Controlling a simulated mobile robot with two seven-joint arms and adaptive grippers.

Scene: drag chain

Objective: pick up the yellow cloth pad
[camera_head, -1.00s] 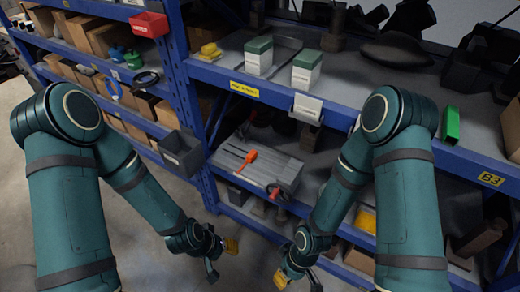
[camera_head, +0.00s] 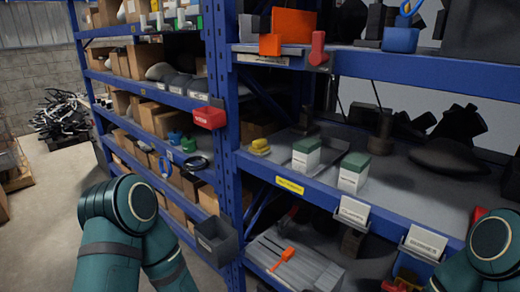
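A small yellow item (camera_head: 260,146), which looks like the folded yellow cloth pad, sits on the middle shelf (camera_head: 372,213) near the left upright, behind the front edge. It is left of two white boxes with green tops. My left arm shows at the lower left and my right arm at the lower right. Both grippers are below the picture, so their fingers are hidden from me.
The green-topped boxes (camera_head: 307,155) and (camera_head: 354,172) stand close to the yellow item. A blue upright (camera_head: 222,130) and a red bin (camera_head: 209,117) are to its left. A grey bin (camera_head: 216,241) hangs lower. An orange tool (camera_head: 284,257) lies on the lower shelf.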

